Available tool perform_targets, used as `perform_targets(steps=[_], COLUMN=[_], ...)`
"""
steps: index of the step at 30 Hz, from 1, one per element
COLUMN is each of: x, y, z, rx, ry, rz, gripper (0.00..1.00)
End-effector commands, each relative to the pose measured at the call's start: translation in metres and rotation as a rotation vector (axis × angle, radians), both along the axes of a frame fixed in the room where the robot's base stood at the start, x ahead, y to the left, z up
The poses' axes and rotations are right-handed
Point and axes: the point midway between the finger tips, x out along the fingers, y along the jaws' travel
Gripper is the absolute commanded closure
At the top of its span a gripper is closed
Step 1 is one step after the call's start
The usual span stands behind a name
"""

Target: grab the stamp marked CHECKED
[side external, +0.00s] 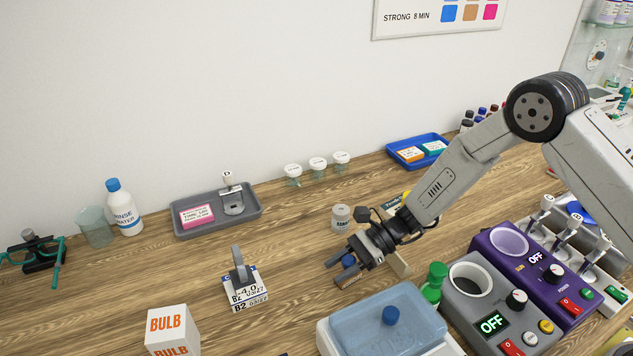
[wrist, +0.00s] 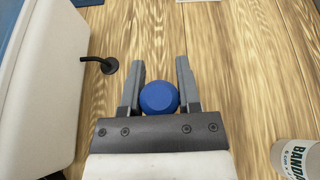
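A stamp with a round blue knob (wrist: 159,98) sits between the fingers of my gripper (wrist: 160,82) in the wrist view. The knob fills the gap and seems to touch both fingers. In the side view my gripper (side external: 350,262) is low over the table, with the same blue knob between its fingers. A small brown block (side external: 348,280) shows just below it, partly hidden by the gripper. I cannot read CHECKED or any other mark on it. I cannot tell whether the block rests on the table.
A pale blue-lidded box (side external: 385,325) with a blue knob stands close in front. A grey-handled date block (side external: 243,290) and a BULB box (side external: 170,330) stand at left. A labelled tub (side external: 341,217) is behind my gripper; a green bottle (side external: 433,282) and grey heater (side external: 490,320) are at right.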

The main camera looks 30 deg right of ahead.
Motion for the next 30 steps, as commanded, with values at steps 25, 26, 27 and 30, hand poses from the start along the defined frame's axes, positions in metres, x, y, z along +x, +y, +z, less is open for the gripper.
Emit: perform_targets(steps=[25, 26, 27, 30], x=[0.000, 0.000, 0.000, 0.000], y=[0.000, 0.000, 0.000, 0.000], z=[0.031, 0.035, 0.040, 0.054], rx=[0.000, 0.000, 0.001, 0.001], ry=[-0.004, -0.004, -0.003, -0.004], rz=[0.002, 0.002, 0.000, 0.001], gripper=[1.00, 1.00, 1.00, 1.00])
